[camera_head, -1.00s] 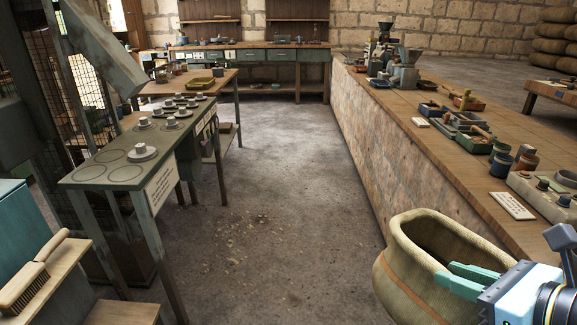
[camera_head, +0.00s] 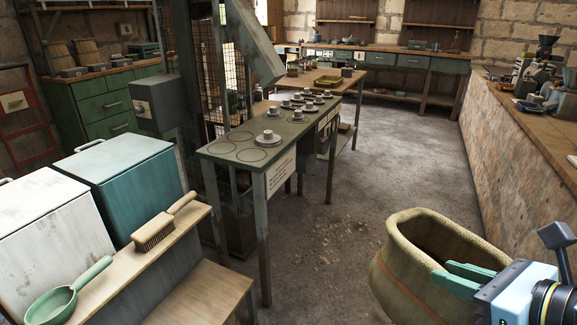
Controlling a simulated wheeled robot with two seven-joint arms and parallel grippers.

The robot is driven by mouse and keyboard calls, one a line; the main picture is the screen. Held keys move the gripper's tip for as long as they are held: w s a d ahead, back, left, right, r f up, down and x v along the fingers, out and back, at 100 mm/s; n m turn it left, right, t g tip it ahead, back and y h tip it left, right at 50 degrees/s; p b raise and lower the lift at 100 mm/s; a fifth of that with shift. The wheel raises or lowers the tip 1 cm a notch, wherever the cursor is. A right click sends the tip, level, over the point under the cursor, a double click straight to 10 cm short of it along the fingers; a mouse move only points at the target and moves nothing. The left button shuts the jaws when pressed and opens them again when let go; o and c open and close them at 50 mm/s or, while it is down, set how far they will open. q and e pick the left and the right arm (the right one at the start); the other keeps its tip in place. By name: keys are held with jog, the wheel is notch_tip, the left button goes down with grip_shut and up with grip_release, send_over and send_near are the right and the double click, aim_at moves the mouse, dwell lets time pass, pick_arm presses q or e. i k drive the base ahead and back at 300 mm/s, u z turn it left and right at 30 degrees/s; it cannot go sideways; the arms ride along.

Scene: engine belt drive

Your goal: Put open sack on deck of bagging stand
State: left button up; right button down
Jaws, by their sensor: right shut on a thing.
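The open sack (camera_head: 405,285) is tan burlap with a wide, dark mouth facing up and an orange stripe on its side. It hangs upright at the lower right of the head view. My right gripper (camera_head: 462,276), with green fingers, is shut on the sack's rim at its right side. The sack's bottom is cut off by the frame edge. My left gripper is not in view. I cannot make out for sure which piece of furniture is the bagging stand.
Nearer left are a teal bin (camera_head: 130,185), a white bin (camera_head: 48,240), and a wooden ledge with a brush (camera_head: 155,232) and green scoop (camera_head: 62,300). A stone-fronted counter (camera_head: 520,165) runs along the right.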

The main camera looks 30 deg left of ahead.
aim_at(221, 298)
jog(key=i, duration=0.5)
jog(key=z, duration=4.65)
